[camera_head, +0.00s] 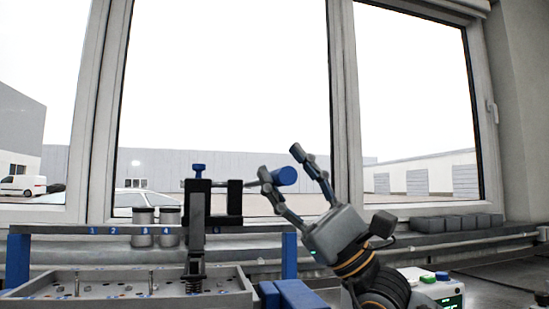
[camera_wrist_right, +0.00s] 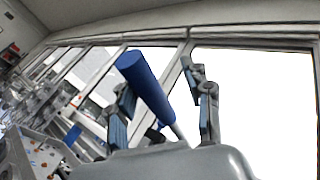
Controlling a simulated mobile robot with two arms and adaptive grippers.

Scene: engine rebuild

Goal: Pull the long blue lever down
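The lever's blue handle (camera_head: 285,176) sticks out to the right of a black press-like fixture (camera_head: 196,215), on a thin dark rod that runs roughly level. My right gripper (camera_head: 281,163) reaches up to it from the lower right, with its two fingers spread on either side of the handle. In the right wrist view the long blue handle (camera_wrist_right: 146,84) passes between the open fingers (camera_wrist_right: 160,100), with a clear gap to the right finger. The left finger is partly hidden by the handle, so contact there cannot be told. My left gripper is not in view.
A grey tray (camera_head: 240,297) with small parts lies below the fixture. Two metal canisters (camera_head: 156,226) stand left of it by a numbered rail. A white device with green and blue buttons (camera_head: 434,283) sits at the lower right. Windows stand behind.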

